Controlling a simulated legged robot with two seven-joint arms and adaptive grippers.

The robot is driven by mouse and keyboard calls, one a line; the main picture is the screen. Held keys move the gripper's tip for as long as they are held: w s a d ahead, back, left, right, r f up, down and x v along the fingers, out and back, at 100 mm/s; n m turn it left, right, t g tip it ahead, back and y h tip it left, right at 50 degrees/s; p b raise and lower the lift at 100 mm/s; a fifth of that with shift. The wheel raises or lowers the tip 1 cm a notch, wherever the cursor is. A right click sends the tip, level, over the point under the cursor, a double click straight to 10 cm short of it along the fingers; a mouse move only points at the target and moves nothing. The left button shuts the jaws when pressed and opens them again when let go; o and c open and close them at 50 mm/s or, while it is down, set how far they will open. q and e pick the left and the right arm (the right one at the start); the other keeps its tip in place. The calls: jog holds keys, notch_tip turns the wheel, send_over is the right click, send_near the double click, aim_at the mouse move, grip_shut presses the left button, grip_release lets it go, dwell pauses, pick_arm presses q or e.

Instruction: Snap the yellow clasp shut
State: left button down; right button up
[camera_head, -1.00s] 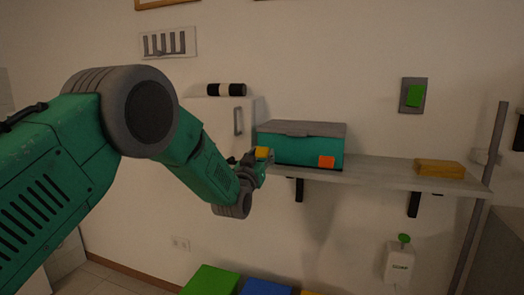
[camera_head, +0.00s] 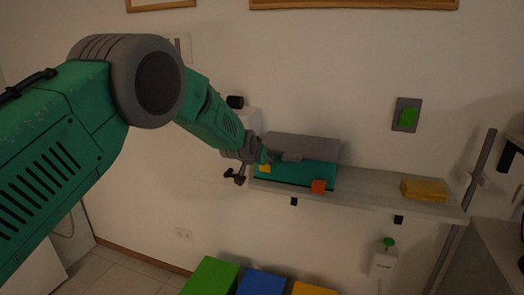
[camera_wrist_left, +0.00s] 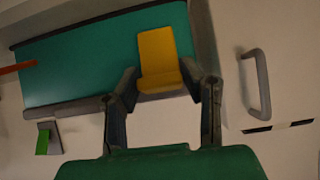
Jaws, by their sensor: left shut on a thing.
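A teal box (camera_head: 290,174) with a grey lid (camera_head: 302,147) sits on the wall shelf. Its yellow clasp (camera_head: 265,168) is at the front left and an orange clasp (camera_head: 319,186) at the front right. My left gripper (camera_head: 262,157) is at the yellow clasp, reaching in from the left. In the left wrist view, the left gripper's fingers (camera_wrist_left: 167,88) stand on either side of the lower end of the yellow clasp (camera_wrist_left: 158,52) and are shut on it. I cannot tell whether the clasp is latched. My right gripper is not in view.
The grey shelf (camera_head: 372,188) carries a yellow block (camera_head: 423,190) at right. A green switch (camera_head: 408,117) is on the wall. A white cabinet with a grey handle (camera_wrist_left: 255,85) stands close beside the box. Green (camera_head: 212,277) and blue (camera_head: 263,284) bins stand below.

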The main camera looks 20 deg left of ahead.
pick_arm(q)
jog(key=shift+w+r+g+p, duration=0.4)
jog(key=shift+w+g+p, duration=0.1)
jog(key=shift+g+p, duration=0.3)
jog(key=c, duration=1)
grip_release()
jog(key=shift+w, duration=0.1)
jog(key=shift+c, duration=0.2)
jog(key=shift+w+f, duration=0.1)
jog(key=shift+f, duration=0.15)
jog(key=shift+s+r, duration=0.3)
jog(key=v, duration=1.1)
jog(key=shift+d, duration=0.1)
